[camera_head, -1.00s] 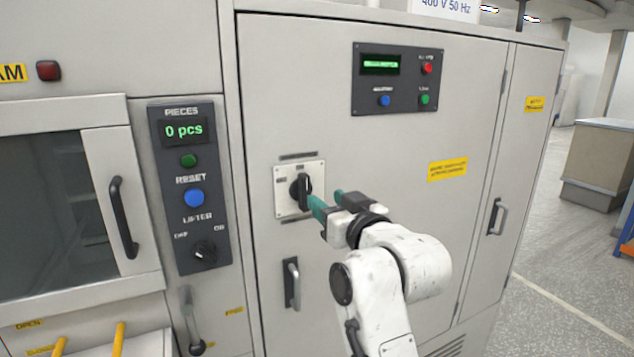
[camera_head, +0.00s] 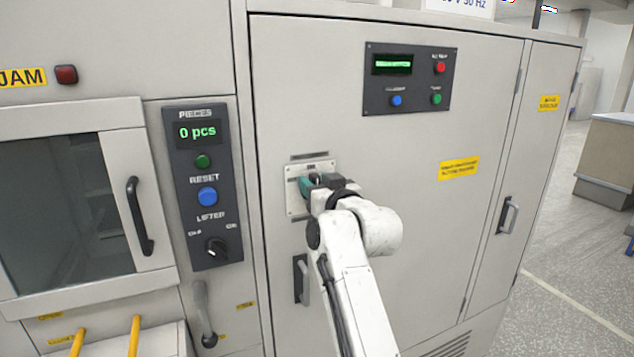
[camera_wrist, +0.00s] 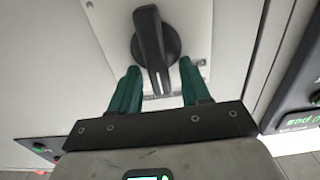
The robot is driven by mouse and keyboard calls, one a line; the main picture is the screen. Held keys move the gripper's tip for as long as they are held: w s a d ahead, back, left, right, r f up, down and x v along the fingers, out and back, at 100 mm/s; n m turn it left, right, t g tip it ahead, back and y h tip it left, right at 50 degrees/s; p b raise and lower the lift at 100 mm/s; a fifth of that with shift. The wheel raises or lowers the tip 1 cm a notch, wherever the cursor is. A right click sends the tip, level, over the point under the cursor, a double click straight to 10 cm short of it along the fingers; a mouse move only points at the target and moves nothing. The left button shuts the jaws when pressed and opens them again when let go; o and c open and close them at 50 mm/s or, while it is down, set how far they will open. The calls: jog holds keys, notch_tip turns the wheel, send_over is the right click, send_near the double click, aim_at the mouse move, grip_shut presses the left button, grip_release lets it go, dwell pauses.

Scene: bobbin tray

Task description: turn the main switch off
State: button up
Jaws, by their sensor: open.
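The main switch is a black rotary handle (camera_wrist: 152,42) on a pale square plate (camera_head: 296,201) on the cabinet door. In the wrist view the handle's grip points toward my gripper, nearly along it with a slight tilt. My gripper (camera_wrist: 158,82) has two green fingers, open, one on each side of the handle's lower end. Gaps show between the handle and both fingers, so I see no contact. In the head view my gripper (camera_head: 312,184) is at the plate and hides most of the handle.
A grey control panel (camera_head: 205,250) with a pieces display, reset button and lifter knob is left of the switch. A door handle (camera_head: 301,280) sits below the plate. A display panel (camera_head: 409,79) with buttons is above right. Floor is open at far right.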

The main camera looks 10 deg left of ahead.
jog(key=shift+c, duration=0.3)
grip_shut()
jog(key=shift+a+f+n+b, duration=0.1)
jog(key=shift+n+b, duration=0.2)
jog(key=shift+b, duration=0.05)
jog(key=n+b, duration=0.3)
jog(key=shift+s+a+f, duration=0.15)
jog(key=shift+s+a, duration=0.05)
jog(key=shift+a, duration=0.05)
jog(key=shift+s+a+f+n+b, duration=0.15)
jog(key=shift+a+f+n+b, duration=0.2)
jog(key=shift+n, duration=2.05)
jog(key=shift+s+a+f+n+b, duration=0.15)
jog(key=shift+f+n+b, duration=0.25)
jog(key=shift+n, duration=2)
jog(key=shift+s+a+f+n+b, duration=0.15)
jog(key=shift+a+f+n+b, duration=0.25)
jog(key=shift+n, duration=2)
jog(key=shift+d+r, duration=0.1)
jog(key=shift+d, duration=0.05)
